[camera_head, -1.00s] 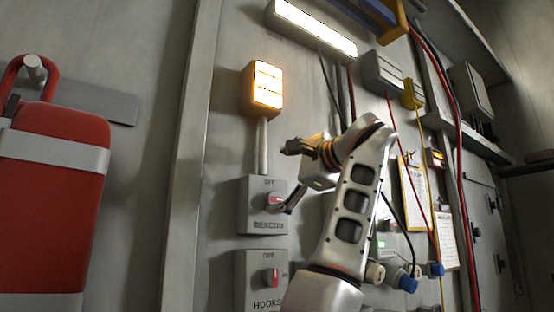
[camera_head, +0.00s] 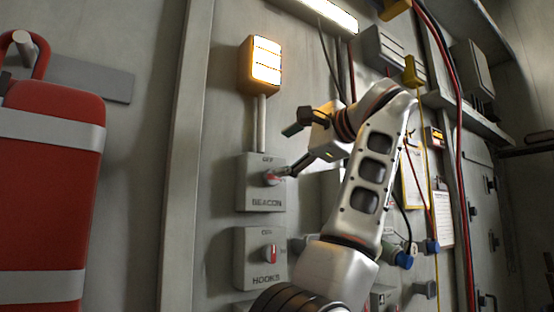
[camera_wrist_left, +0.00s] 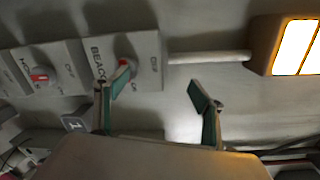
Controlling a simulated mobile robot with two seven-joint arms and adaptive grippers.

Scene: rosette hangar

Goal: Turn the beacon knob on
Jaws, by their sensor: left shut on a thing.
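The beacon knob (camera_head: 271,179) is red-faced and sits on a grey wall box (camera_head: 249,202) labelled BEACON, with OFF above it. Its red face also shows in the left wrist view (camera_wrist_left: 124,66), partly behind a finger. In the left wrist view my gripper's (camera_wrist_left: 158,80) two green-padded fingers look spread, one over the knob, the other beside the box. The orange beacon lamp (camera_head: 266,60) above is lit. My right gripper is out of view.
A similar HOOKS box (camera_head: 252,258) with its own red knob is just below. A pipe (camera_head: 261,122) joins the beacon box to the lamp. A red case (camera_head: 50,200) hangs at left. Cables, clipboards and a shelf (camera_head: 470,112) crowd the right.

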